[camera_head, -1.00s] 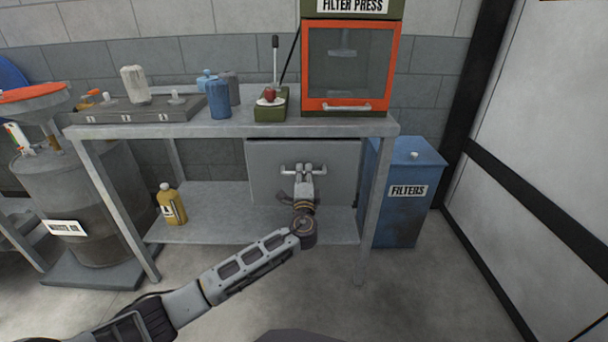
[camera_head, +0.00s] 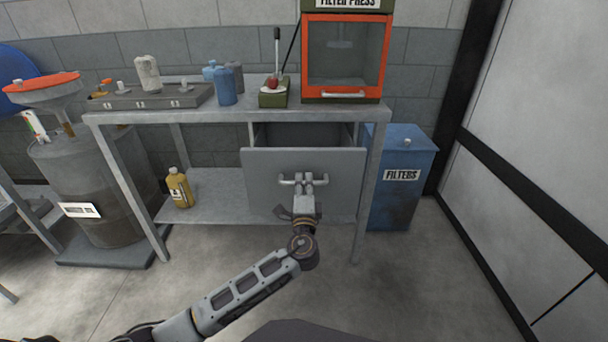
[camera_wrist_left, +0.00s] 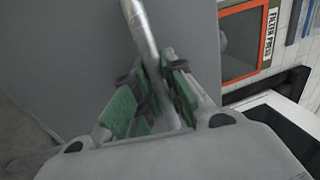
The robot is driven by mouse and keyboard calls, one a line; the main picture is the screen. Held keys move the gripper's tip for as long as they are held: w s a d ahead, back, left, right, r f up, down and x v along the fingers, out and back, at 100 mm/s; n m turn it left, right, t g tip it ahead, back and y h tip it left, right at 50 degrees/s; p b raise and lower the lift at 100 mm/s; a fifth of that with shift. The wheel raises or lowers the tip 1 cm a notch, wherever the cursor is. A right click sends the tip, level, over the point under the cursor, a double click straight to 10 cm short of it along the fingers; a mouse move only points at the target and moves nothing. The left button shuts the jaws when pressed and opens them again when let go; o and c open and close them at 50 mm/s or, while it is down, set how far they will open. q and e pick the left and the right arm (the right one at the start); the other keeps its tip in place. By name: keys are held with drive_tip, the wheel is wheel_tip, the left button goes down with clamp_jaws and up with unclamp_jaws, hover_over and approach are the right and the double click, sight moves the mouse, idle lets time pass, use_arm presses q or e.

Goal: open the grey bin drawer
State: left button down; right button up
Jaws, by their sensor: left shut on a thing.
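The grey bin drawer (camera_head: 270,200) hangs under the workbench and stands pulled partly out, with a dark gap above its front panel. Its bar handle (camera_head: 289,181) is on the upper part of the front panel. My left gripper (camera_head: 309,181) is shut on the handle. In the left wrist view the green-padded fingers of the gripper (camera_wrist_left: 157,98) lie on both sides of the silver bar handle (camera_wrist_left: 141,30). The grey drawer front (camera_wrist_left: 75,60) fills much of that view. The inside of the drawer is mostly hidden. My right gripper is not in view.
The workbench (camera_head: 240,117) carries an orange-framed filter press (camera_head: 344,55), blue bottles (camera_head: 226,88) and a small green lever device (camera_head: 273,95). A blue filters bin (camera_head: 402,200) stands right of the drawer. A yellow bottle (camera_head: 179,188) is on the lower shelf. The floor in front is clear.

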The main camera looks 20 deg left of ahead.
use_arm(q)
drive_tip(key=shift+r+v, duration=0.2)
drive_tip(key=shift+v, duration=1.85)
drive_tip(key=shift+r, duration=0.15)
drive_tip(key=c, duration=1.5)
unclamp_jaws()
drive_tip(key=shift+o, duration=0.2)
drive_tip(key=v, duration=0.7)
drive_tip(key=shift+s, duration=0.25)
